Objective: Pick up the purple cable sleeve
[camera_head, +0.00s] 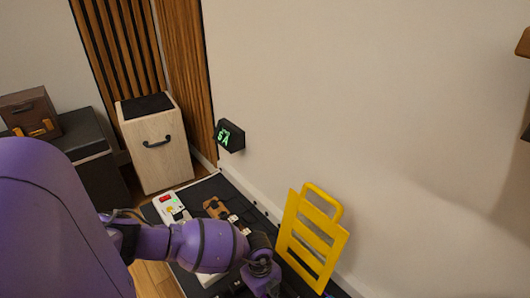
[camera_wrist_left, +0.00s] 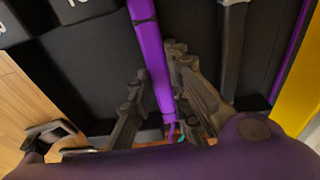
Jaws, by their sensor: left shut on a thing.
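The purple cable sleeve (camera_wrist_left: 149,48) is a long, narrow purple strip in the left wrist view. It runs from the top edge down between the fingers of my left gripper (camera_wrist_left: 158,80), over a black surface. The left gripper is shut on the sleeve. Thin coloured wires show near the sleeve's lower end. In the head view my left arm reaches over the black surface, and the fingers and the sleeve are hidden at the bottom edge. My right gripper is in neither view.
A yellow slotted rack (camera_head: 312,236) stands right of my left wrist, against the wall. A white device with a red part (camera_head: 167,203) and a brown item (camera_head: 215,207) lie on the black surface (camera_head: 214,186). A wooden box (camera_head: 158,155) stands behind. A dark-handled tool (camera_wrist_left: 231,45) lies right of the sleeve.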

